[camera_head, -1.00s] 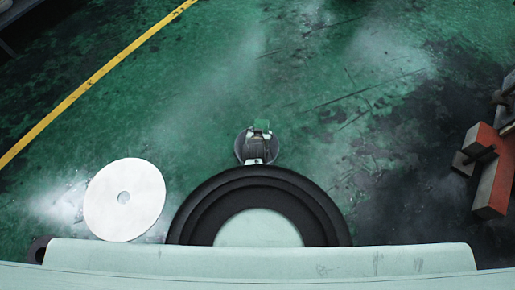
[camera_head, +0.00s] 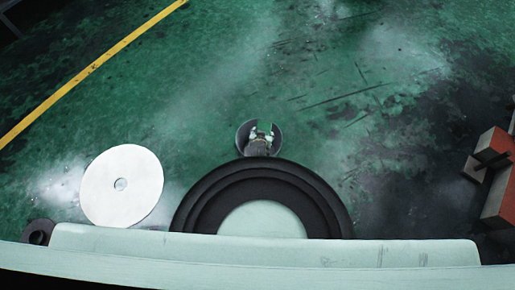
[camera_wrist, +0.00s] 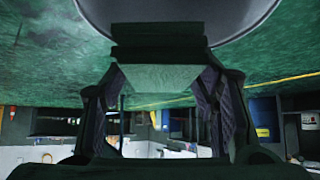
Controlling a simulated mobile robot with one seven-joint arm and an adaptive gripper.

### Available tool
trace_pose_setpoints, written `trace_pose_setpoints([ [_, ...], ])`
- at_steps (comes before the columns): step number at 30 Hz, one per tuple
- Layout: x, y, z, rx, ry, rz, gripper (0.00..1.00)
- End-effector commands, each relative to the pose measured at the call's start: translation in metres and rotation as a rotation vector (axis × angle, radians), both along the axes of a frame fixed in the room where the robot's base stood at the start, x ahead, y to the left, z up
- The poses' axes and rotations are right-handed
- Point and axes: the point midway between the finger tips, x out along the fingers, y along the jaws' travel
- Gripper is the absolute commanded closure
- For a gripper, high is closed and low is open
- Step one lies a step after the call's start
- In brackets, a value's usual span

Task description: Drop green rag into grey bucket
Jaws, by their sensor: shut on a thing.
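My gripper (camera_head: 261,136) is over the grey bucket (camera_head: 243,138) in the head view, near the middle of the picture. The wrist view shows both fingers (camera_wrist: 160,95) closed on the green rag (camera_wrist: 157,76), which stretches between them. The rag's far part looks darker and folded. The round rim of the bucket (camera_wrist: 240,22) shows beyond the rag at the top of the wrist view. In the head view the rag (camera_head: 264,127) is a small green patch at the gripper. The bucket's inside is mostly hidden.
A white disc (camera_head: 100,187) lies at the left, near a small dark ring (camera_head: 38,232). Red and grey blocks (camera_head: 497,160) stand at the right. A yellow line (camera_head: 85,76) crosses the green floor, which is open around the bucket.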

Motion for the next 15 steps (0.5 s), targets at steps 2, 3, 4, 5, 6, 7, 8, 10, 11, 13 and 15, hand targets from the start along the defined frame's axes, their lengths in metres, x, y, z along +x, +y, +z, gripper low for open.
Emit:
trace_pose_setpoints([
  [2,0.0004,0.0001,-0.0051,0.000,-0.001,0.000,0.73],
  [3,0.0005,0.0000,-0.0052,0.000,-0.001,0.000,0.73],
  [4,0.0004,0.0001,-0.0049,0.000,-0.001,0.000,0.73],
  [5,0.0004,0.0001,-0.0047,0.000,-0.001,0.000,0.73],
  [6,0.0004,0.0001,-0.0042,0.000,-0.001,0.000,0.73],
  [7,0.0004,0.0001,-0.0040,0.000,-0.001,0.000,0.73],
  [8,0.0004,0.0001,-0.0040,0.000,-0.001,0.000,0.73],
  [10,0.0003,0.0000,-0.0041,0.000,-0.001,0.000,0.44],
  [11,0.0003,0.0001,-0.0041,0.000,0.000,0.000,0.42],
  [13,0.0002,0.0000,-0.0040,0.000,0.000,0.000,0.38],
  [15,0.0002,0.0001,-0.0041,0.000,0.000,0.000,0.33],
])
